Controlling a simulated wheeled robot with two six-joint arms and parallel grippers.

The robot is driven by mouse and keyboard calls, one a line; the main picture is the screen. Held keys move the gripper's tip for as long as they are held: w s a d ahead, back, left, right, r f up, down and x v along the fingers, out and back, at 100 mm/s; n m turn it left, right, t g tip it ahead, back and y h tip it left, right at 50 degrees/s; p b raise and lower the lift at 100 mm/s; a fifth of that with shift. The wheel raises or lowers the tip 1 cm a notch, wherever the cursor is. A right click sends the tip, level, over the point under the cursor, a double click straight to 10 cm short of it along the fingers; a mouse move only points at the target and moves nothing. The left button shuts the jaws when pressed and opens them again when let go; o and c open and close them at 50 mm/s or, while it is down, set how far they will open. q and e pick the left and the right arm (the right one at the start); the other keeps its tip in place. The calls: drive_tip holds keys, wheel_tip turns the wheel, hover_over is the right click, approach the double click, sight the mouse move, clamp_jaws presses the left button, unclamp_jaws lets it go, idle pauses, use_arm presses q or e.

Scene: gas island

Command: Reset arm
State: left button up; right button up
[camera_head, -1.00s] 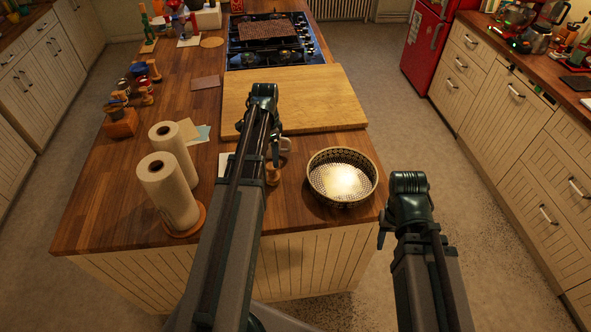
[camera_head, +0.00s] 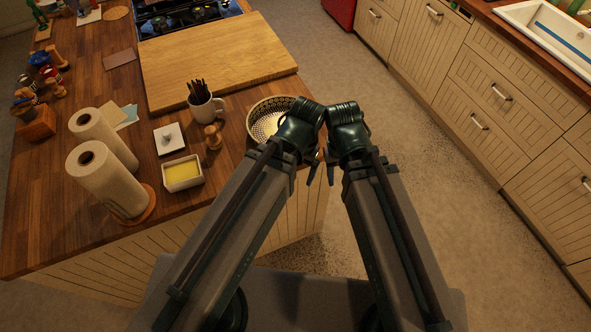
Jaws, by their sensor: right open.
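My two arms reach up from the bottom of the head view and nearly meet at the island's right end. My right gripper (camera_head: 331,168) hangs below its wrist, over the floor just off the counter edge, open with nothing seen in it. My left gripper (camera_head: 314,170) is beside it, mostly hidden behind its own wrist, so its jaws cannot be read. The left wrist covers part of a round perforated bowl (camera_head: 262,117) on the counter.
The wooden island (camera_head: 40,215) carries two paper rolls (camera_head: 105,180), a butter dish (camera_head: 183,174), a white mug (camera_head: 206,108) with dark sticks, a pepper mill (camera_head: 212,137) and a large cutting board (camera_head: 215,60). Open floor (camera_head: 420,200) lies between it and the right cabinets (camera_head: 500,100).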

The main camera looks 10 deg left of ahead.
drive_tip(key=shift+f, duration=0.1)
wheel_tip(320, 180, down, 7)
drive_tip(key=b, duration=0.7)
drive_tip(key=shift+f, duration=0.1)
idle(0.7)
